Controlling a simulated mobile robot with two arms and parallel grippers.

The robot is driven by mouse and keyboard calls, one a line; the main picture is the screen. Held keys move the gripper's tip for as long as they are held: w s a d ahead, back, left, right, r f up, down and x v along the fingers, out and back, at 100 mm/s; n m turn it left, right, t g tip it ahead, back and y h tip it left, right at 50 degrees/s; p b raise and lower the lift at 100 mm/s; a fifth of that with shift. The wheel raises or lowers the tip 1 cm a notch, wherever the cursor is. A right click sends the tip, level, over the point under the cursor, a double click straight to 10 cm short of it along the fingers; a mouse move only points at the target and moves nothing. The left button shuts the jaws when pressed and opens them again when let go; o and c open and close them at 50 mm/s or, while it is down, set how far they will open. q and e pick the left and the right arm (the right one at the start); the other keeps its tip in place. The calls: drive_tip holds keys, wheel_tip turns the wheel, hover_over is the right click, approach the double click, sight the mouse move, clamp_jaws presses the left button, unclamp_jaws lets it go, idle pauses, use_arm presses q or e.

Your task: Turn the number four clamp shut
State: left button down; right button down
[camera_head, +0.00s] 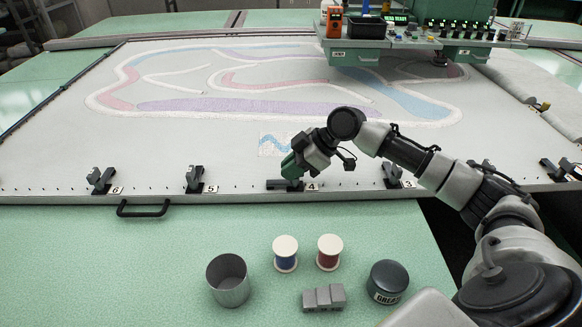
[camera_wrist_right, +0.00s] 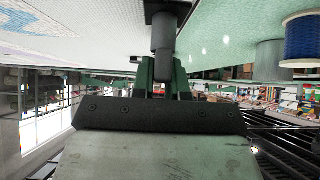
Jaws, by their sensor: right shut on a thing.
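The number four clamp (camera_head: 276,185) is a dark grey clamp on the front edge of the white frame, beside a label reading 4. Its base lies low along the edge; my gripper hides its upper part. My right gripper (camera_head: 292,170) comes down on it from above, its green fingers at the clamp. In the right wrist view, the green fingers (camera_wrist_right: 163,75) are shut on a dark grey cylindrical part of the clamp (camera_wrist_right: 163,38). My left gripper is not in view.
Clamps number six (camera_head: 100,180), five (camera_head: 194,179) and three (camera_head: 391,176) stand along the same edge. A black handle (camera_head: 143,210) sits at front left. The green table holds a metal cup (camera_head: 228,281), thread spools (camera_head: 286,254), grey blocks (camera_head: 323,298) and a grease tin (camera_head: 388,281).

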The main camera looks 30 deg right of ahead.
drive_tip(key=shift+r+m+p, duration=0.2)
drive_tip(key=shift+m+p, duration=0.2)
drive_tip(key=shift+p, duration=0.55)
drive_tip(key=m+t+h+p, duration=0.1)
drive_tip(key=m+h+p, duration=0.1)
drive_tip(key=p, duration=0.4)
drive_tip(key=m+t+h+p, duration=0.2)
drive_tip(key=m+p, duration=0.2)
drive_tip(key=p, duration=0.2)
drive_tip(key=shift+w+d+r+m+t, duration=0.1)
drive_tip(key=shift+r+m+t, duration=0.1)
drive_tip(key=shift+m+t, duration=0.15)
drive_tip(key=m+h+p, duration=0.1)
drive_tip(key=p, duration=0.1)
drive_tip(key=m+h+p, duration=0.3)
drive_tip(key=m+p, duration=0.1)
drive_tip(key=p, duration=0.1)
drive_tip(key=shift+d+f+m+t+h, duration=0.2)
drive_tip(key=shift+f+m+t+h, duration=0.05)
drive_tip(key=shift+h, duration=0.05)
drive_tip(key=shift+d+f+m+h+p, duration=0.1)
drive_tip(key=shift+m+h+p, duration=0.65)
drive_tip(key=shift+m+h, duration=0.35)
drive_tip(key=shift+d+f+m+g+h+p, duration=0.15)
drive_tip(key=shift+m+g+h, duration=0.2)
drive_tip(key=shift+m, duration=0.3)
drive_tip(key=shift+r+m+g+h+p, duration=0.15)
drive_tip(key=shift+m+g+h, duration=0.15)
drive_tip(key=shift+m, duration=0.35)
drive_tip(key=shift+f, duration=0.1)
